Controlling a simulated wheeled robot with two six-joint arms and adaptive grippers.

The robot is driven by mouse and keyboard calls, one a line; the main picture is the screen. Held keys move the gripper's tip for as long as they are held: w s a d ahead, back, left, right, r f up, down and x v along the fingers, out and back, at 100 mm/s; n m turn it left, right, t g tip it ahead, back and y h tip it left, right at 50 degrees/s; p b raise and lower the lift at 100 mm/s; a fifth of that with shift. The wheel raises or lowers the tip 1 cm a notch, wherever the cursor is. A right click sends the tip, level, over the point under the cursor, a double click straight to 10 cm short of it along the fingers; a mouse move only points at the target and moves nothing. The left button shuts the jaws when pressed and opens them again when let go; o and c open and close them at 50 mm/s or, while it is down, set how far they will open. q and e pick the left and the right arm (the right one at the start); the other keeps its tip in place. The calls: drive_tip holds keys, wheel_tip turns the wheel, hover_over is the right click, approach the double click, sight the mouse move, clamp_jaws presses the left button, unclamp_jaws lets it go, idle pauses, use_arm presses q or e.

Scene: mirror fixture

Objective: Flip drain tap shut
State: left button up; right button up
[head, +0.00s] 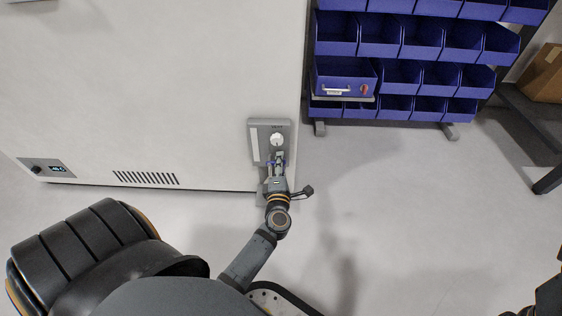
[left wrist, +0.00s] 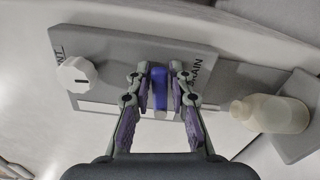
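A grey panel (head: 254,127) is mounted on the white machine near its right edge. In the left wrist view the panel (left wrist: 115,48) carries a white knob (left wrist: 76,75) beside a label ending in "NT" and a blue tap handle (left wrist: 159,88) beside the label "DRAIN". The knob shows in the head view (head: 277,139) too. My left gripper (head: 278,162) is at the panel's lower part. In the left wrist view its fingers (left wrist: 159,76) stand on either side of the blue handle, with narrow gaps. The tap body is mostly hidden. My right gripper's fingers are not visible.
A cardboard box (head: 545,73) sits far right. The floor (head: 400,220) is clear.

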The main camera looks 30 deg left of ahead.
use_arm(q)
clamp_jaws()
drive_tip(key=shift+r+p, duration=0.15)
drive_tip(key=shift+p, duration=0.2)
drive_tip(key=shift+m+p, duration=0.9)
drive_tip(key=shift+p, duration=0.3)
drive_tip(key=shift+f, duration=0.35)
drive_tip(key=shift+f+m, duration=0.15)
drive_tip(key=shift+m, duration=0.15)
drive_tip(key=o, duration=0.5)
unclamp_jaws()
